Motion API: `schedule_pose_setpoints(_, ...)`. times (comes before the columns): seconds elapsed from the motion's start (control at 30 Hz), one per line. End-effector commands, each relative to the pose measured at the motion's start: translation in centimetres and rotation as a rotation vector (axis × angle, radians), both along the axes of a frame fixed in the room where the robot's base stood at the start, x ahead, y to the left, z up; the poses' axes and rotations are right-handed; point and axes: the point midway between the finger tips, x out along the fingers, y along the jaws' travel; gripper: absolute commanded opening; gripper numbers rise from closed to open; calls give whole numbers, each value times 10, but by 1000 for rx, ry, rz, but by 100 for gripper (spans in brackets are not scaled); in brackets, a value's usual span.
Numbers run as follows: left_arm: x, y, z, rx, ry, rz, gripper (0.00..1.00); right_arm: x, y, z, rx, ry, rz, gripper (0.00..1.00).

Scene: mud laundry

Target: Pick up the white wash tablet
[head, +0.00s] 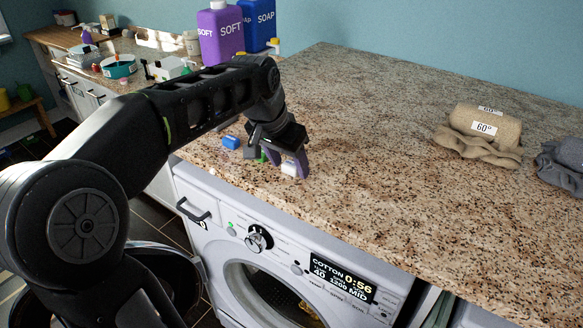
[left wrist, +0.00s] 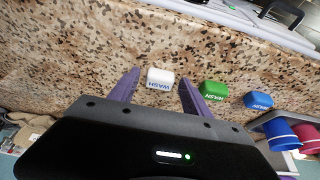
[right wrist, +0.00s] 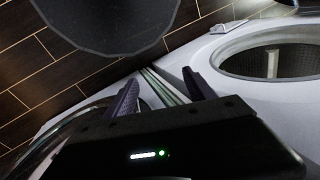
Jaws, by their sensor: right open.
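The white wash tablet (head: 289,169) lies on the speckled counter near its front edge. In the left wrist view the white tablet (left wrist: 160,79), marked WASH, sits between the spread fingers of my left gripper (left wrist: 158,88), with gaps on both sides. In the head view my left gripper (head: 283,163) points down at the tablet and partly hides it. A green tablet (left wrist: 213,95) and a blue tablet (left wrist: 258,100) lie in a row beside it. My right gripper (right wrist: 165,90) is open and empty in front of the machines, away from the counter top.
The purple SOFT bottle (head: 220,35) and blue SOAP bottle (head: 259,24) stand at the back. Folded tan cloths (head: 481,135) and a grey cloth (head: 563,165) lie at the right. The washing machine (head: 290,265) is below the counter. The counter's middle is clear.

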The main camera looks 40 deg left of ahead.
Motion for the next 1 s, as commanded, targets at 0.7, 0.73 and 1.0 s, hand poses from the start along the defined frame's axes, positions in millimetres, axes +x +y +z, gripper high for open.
schedule_pose_setpoints(0.7,0,0,0,0,0,0,0,0,0,0,0,0,0,63)
schedule_pose_setpoints(0.73,0,0,0,0,0,0,0,0,0,0,0,0,0,63)
schedule_pose_setpoints(1.0,1,0,5,0,-2,-1,0,0,0,-1,0,0,0,63)
